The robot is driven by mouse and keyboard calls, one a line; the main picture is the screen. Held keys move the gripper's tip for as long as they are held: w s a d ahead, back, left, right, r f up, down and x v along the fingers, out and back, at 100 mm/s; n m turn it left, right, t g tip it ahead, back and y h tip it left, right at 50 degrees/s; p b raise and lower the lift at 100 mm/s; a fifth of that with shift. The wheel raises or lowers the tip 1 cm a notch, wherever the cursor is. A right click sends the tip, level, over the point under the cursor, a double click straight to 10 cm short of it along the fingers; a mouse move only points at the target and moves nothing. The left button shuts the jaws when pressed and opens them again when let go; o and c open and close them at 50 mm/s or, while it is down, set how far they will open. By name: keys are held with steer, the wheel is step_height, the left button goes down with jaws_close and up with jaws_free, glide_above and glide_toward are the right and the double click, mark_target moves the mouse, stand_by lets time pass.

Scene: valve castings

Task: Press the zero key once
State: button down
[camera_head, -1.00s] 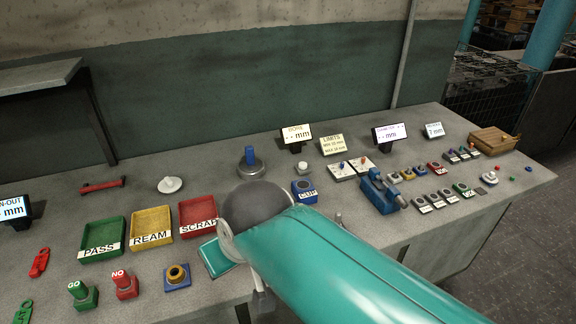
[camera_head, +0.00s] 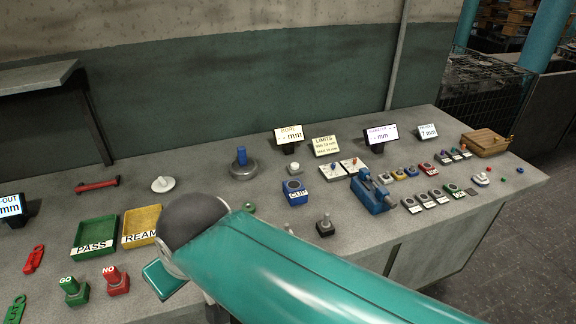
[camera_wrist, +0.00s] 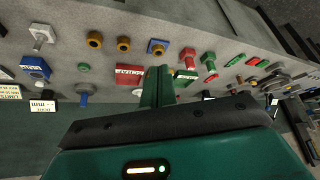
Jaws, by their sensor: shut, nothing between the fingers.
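No key shows a readable zero mark. A small pale round button (camera_head: 294,168) stands in front of the BORE display (camera_head: 288,135) in the head view, between the blue CUP block (camera_head: 295,193) and the display; I cannot tell if it is the zero key. In the wrist view my gripper (camera_wrist: 159,72) is shut and empty, its green fingers over the bench beside the red SCRAP tray (camera_wrist: 130,71). In the head view my arm hides the fingertips and the SCRAP tray. My gripper is left of the pale button and apart from it.
Green PASS (camera_head: 80,249) and yellow REAM (camera_head: 138,240) trays lie at the left. A blue post on a round base (camera_head: 242,163) stands behind my arm. Bare bench shows behind the trays.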

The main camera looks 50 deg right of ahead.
steer(key=w+d+m+h, duration=0.3)
steer(key=w+d, duration=0.8)
steer(key=w, duration=0.4)
steer(key=w+d+f+m, duration=0.3)
steer(key=w+d, duration=0.6)
steer(key=d, duration=0.5)
steer(key=m+t, duration=0.3)
steer(key=m, duration=0.5)
glide_above(296, 166)
step_height(296, 166, down, 6)
steer(key=shift+r+h, duration=0.2)
steer(key=shift+h, duration=0.2)
steer(key=shift+f, duration=4.45)
